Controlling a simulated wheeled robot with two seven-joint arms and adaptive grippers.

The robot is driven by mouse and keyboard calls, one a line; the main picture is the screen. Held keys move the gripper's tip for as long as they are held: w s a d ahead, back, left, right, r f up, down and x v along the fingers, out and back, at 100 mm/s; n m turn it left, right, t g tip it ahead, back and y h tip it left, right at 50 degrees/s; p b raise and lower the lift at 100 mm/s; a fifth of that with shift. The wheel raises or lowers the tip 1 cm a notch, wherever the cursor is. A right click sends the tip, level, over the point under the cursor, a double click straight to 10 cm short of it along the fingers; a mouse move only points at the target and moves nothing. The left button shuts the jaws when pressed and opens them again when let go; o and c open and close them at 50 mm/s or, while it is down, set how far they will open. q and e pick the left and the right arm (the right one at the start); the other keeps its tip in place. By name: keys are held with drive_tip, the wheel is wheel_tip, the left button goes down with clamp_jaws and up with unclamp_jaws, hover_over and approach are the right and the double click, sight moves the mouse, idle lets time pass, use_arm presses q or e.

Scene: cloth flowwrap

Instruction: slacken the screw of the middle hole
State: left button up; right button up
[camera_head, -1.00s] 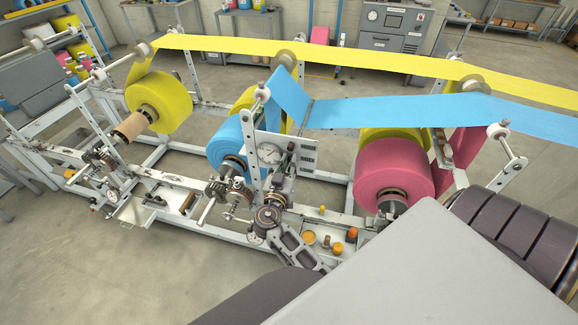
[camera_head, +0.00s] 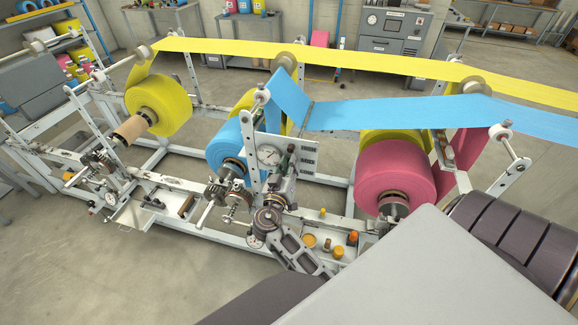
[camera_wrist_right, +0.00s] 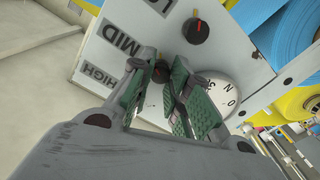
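No bare screw or hole shows clearly. A white panel (camera_wrist_right: 110,45) carries the labels LOW, MID and HIGH and black knobs with red marks. The upper knob (camera_wrist_right: 195,32) stands clear beside LOW. The middle knob (camera_wrist_right: 160,71), in line with MID, is partly hidden by my fingers. No knob can be made out by HIGH. My right gripper (camera_wrist_right: 166,60), with green pads, has its fingers apart in front of the middle knob; I cannot tell whether they touch it. In the head view my right gripper (camera_head: 289,153) is at the panel (camera_head: 308,152). My left gripper is not in view.
A white round dial (camera_wrist_right: 220,95) sits close beside the right finger. A blue roll (camera_head: 228,145) is behind the panel on the left, and a pink roll (camera_head: 390,175) is to the right. A tray with small orange parts (camera_head: 335,245) lies below my wrist.

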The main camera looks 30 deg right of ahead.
drive_tip(key=shift+o, duration=0.5)
drive_tip(key=shift+m+p, duration=0.4)
drive_tip(key=shift+m, duration=0.3)
drive_tip(key=shift+m+p, duration=0.3)
drive_tip(key=shift+m, duration=0.3)
drive_tip(key=shift+m+p, duration=0.8)
drive_tip(key=shift+m, duration=0.2)
drive_tip(key=shift+m+p, duration=0.4)
drive_tip(key=shift+m, duration=0.1)
